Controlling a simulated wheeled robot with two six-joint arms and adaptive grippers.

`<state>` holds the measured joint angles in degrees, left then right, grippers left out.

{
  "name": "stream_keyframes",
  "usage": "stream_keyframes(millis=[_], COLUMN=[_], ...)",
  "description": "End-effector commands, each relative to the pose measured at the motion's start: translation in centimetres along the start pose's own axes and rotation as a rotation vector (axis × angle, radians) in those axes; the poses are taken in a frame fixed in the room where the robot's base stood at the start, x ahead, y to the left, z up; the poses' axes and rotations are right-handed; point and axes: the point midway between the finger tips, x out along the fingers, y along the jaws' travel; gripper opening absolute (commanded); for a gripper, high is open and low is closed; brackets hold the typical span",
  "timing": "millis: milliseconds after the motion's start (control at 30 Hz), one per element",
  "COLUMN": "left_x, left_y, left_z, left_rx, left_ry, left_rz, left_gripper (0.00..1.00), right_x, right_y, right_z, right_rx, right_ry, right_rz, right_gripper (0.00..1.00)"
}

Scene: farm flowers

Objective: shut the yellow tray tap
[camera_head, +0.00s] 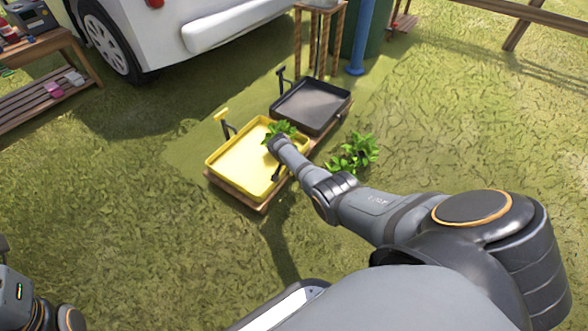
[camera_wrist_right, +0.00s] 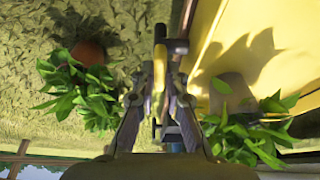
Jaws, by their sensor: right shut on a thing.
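The yellow tray (camera_head: 236,171) rests on a low wooden stand on the grass. Its yellow wall (camera_wrist_right: 205,40) fills the right of the wrist view. My right gripper (camera_head: 277,172) is at the tray's right side, partly hidden by its own arm. In the wrist view its fingers (camera_wrist_right: 162,98) are shut on a slim yellow lever (camera_wrist_right: 160,62), which I take for the tap handle, beside a dark pipe (camera_wrist_right: 178,46). The lever's exact angle is hard to tell. Only part of my left arm shows at lower left; its gripper is out of view.
A yellow-topped dark post (camera_head: 224,120) stands at the tray's left edge. A leafy plant (camera_head: 279,129) is in the tray; another (camera_head: 354,154) stands on the grass at right. A black tray (camera_head: 311,105) adjoins behind. A white vehicle (camera_head: 170,45) is further back.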

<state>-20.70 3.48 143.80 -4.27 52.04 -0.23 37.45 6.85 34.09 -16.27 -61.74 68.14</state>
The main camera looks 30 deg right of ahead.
Motion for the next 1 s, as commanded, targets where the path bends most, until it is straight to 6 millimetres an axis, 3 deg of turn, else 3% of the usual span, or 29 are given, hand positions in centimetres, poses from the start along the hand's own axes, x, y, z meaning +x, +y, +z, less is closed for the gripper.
stream_keyframes(millis=[667, 700, 833, 1000], left_x=[-0.39, -0.39, -0.39, -0.38], left_y=[0.11, 0.11, 0.11, 0.10], left_z=[0.06, 0.05, 0.05, 0.04], left_rx=[0.003, 0.003, 0.002, 0.003], left_ry=[-0.001, -0.001, 0.000, 0.000], left_rz=[0.003, 0.003, 0.003, 0.003], left_gripper=[0.40, 0.40, 0.40, 0.40], right_x=[0.02, 0.02, 0.02, 0.01], right_y=[-0.01, -0.01, -0.01, -0.02], right_z=[0.06, 0.06, 0.04, 0.02], right_rx=[0.051, 0.051, 0.051, 0.050], right_ry=[-0.002, -0.002, -0.001, -0.001], right_rz=[0.021, 0.021, 0.021, 0.020], right_gripper=[0.00, 0.17, 0.35, 0.35])
